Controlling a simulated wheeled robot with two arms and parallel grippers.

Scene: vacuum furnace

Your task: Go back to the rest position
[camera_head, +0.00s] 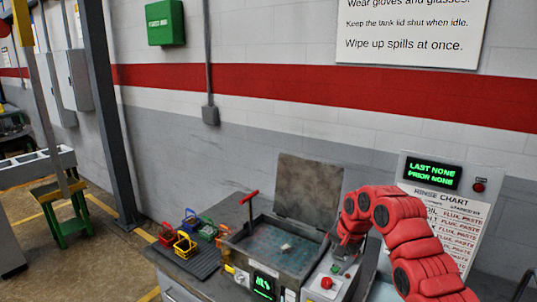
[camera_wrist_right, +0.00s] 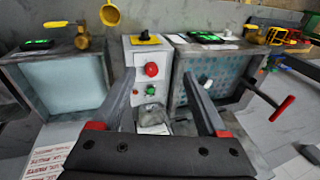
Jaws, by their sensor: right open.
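My right gripper (camera_wrist_right: 162,85) is open in the right wrist view, its two dark fingers apart on either side of a grey control box (camera_wrist_right: 138,48) with a red button and a small green button. Nothing is held between the fingertips. In the head view my red right arm comes in from the right and bends down over the bench beside the open tank (camera_head: 234,243); its fingertips are mostly hidden. A small pale piece (camera_head: 287,247) lies in the tank. My left gripper is not in view.
The tank lid (camera_head: 308,190) stands raised, and a red T-handle (camera_head: 250,197) sticks up at left. Coloured baskets (camera_head: 185,245) stand on a dark mat. A rinse chart panel (camera_head: 447,210) stands behind my arm. A second tank (camera_wrist_right: 62,88) shows in the wrist view.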

